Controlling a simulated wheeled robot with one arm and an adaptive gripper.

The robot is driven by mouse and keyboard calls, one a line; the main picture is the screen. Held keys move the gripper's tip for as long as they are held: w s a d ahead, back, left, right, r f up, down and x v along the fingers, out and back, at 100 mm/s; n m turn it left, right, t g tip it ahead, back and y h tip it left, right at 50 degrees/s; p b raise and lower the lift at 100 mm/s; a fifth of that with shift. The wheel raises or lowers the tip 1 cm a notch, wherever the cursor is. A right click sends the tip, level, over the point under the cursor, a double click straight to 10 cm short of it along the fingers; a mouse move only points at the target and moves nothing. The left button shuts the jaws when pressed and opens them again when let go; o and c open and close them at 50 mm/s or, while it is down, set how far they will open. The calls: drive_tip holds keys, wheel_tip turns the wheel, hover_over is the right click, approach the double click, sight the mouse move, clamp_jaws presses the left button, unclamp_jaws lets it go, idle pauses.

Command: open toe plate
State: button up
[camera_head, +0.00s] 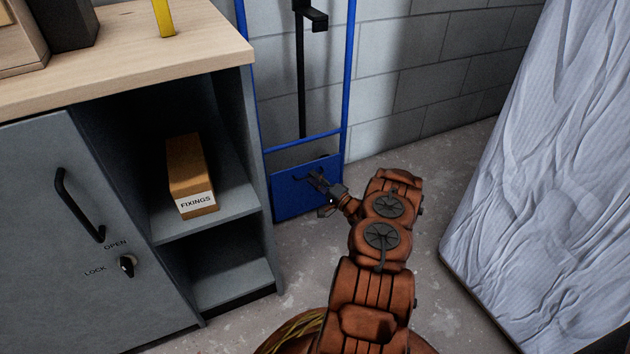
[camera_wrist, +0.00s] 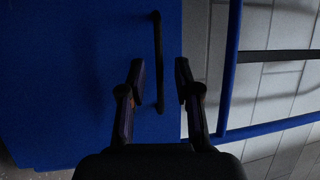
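The toe plate (camera_head: 292,197) is a blue panel folded upright against the lower part of a blue hand truck frame (camera_head: 348,70). In the wrist view the toe plate (camera_wrist: 70,70) fills the left side. A thin black bar handle (camera_wrist: 158,45) runs up and down along its right part. My gripper (camera_wrist: 159,72) is open, with one finger on each side of the handle in the picture. Gaps show between the handle and both fingers; depth is hard to judge. In the head view my gripper (camera_head: 320,184) is in front of the plate and hides part of the handle.
A grey cabinet (camera_head: 70,240) with a wooden top stands left, close to the hand truck. Its open shelf holds a FIXINGS box (camera_head: 190,175). A sheet-wrapped slab (camera_head: 550,180) leans at the right. Concrete floor (camera_head: 450,190) is clear between them. A block wall stands behind.

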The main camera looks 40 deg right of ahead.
drive_tip(key=shift+w, duration=0.4)
drive_tip(key=shift+c, duration=0.2)
clamp_jaws()
